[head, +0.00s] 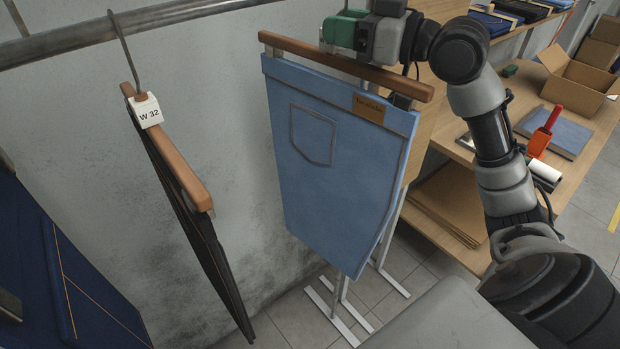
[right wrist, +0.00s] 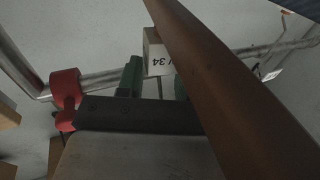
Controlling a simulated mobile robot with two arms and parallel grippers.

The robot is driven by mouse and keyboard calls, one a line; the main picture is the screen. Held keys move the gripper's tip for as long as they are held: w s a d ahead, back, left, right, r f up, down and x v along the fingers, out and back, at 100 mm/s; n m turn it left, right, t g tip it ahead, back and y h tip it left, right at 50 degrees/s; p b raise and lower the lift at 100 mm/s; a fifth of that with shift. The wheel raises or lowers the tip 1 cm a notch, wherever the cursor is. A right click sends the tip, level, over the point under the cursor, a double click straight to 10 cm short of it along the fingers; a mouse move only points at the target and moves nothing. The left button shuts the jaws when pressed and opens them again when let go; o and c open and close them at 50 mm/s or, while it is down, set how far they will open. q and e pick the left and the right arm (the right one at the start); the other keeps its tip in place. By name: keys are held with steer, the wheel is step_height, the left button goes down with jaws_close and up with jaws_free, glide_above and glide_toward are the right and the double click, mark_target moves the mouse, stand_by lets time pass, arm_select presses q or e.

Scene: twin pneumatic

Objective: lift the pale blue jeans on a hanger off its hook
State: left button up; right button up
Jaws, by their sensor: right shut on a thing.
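The pale blue jeans (head: 330,170) hang below a brown wooden hanger (head: 345,64), with a back pocket and a tan patch facing me. My right gripper (head: 341,30), with green fingers, is at the top of the hanger and shut on it. In the right wrist view the hanger bar (right wrist: 225,85) crosses close to the camera, and a white size tag (right wrist: 158,52) reading 34 sits by the green fingers. The hanger's hook is hidden, so I cannot tell whether it touches a rail. My left gripper is not in view.
A metal rail (head: 130,22) carries dark trousers (head: 185,215) tagged W 32 at left; dark blue jeans (head: 60,265) are at far left. The right wrist view shows a red fitting (right wrist: 65,95) on a rail. A workbench (head: 525,95) with an open carton (head: 575,85) stands at right.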

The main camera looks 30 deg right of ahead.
steer(key=shift+s+d+b, duration=0.1)
steer(key=shift+s+b, duration=0.95)
steer(key=shift+s, duration=0.9)
